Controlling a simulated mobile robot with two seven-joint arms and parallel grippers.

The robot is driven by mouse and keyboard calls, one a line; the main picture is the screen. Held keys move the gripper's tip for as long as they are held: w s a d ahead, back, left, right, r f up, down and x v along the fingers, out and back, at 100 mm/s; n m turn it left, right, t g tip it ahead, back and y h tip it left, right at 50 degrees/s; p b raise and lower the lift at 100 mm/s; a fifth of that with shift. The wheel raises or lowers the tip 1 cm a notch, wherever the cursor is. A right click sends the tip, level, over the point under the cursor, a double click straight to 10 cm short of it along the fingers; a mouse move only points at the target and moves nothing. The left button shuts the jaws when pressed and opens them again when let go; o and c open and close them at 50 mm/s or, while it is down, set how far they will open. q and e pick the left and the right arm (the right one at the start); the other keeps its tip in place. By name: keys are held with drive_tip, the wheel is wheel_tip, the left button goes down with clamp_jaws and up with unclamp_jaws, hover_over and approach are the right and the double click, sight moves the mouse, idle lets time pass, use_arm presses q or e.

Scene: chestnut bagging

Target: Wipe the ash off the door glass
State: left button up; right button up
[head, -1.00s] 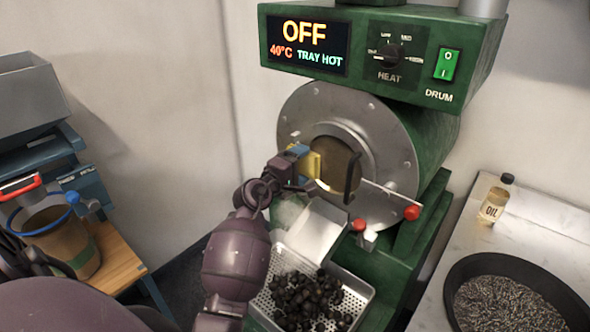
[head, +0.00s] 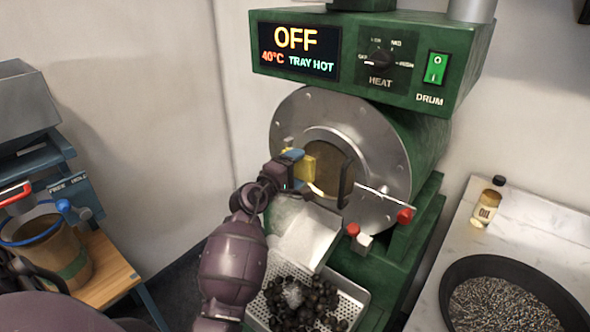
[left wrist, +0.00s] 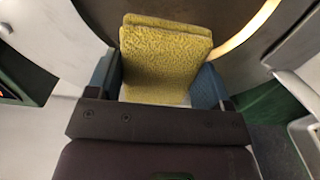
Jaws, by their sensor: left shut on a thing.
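The round door glass (head: 328,167) sits in the front of the green roaster's drum face. It looks brown and dull. My left gripper (head: 297,160) is shut on a yellow sponge-like pad (head: 309,162) and holds it at the left part of the glass. In the left wrist view the yellow pad (left wrist: 162,60) sits between the blue fingers, with the dark brown glass (left wrist: 235,18) right behind it. I cannot tell whether the pad touches the glass. My right gripper is not in view.
A dark handle (head: 346,184) stands out at the glass's right side. Red knobs (head: 404,216) sit lower right. Below are a metal chute (head: 312,236) and a perforated tray (head: 353,297) of dark chestnuts. An oil bottle (head: 487,204) and black pan (head: 455,275) stand right.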

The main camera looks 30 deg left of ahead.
sight(308, 172)
use_arm(q)
drive_tip(key=shift+w, duration=0.15)
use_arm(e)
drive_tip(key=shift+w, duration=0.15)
use_arm(q)
drive_tip(key=shift+w, duration=0.35)
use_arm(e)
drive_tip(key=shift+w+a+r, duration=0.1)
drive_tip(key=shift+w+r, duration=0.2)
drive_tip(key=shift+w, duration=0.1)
use_arm(q)
drive_tip(key=shift+d, duration=0.2)
drive_tip(key=shift+s+d+p, duration=0.25)
drive_tip(key=shift+d+p, duration=0.3)
drive_tip(key=shift+d, duration=1.1)
drive_tip(key=shift+d+p, duration=0.65)
drive_tip(key=shift+d, duration=1)
drive_tip(key=shift+p, duration=0.35)
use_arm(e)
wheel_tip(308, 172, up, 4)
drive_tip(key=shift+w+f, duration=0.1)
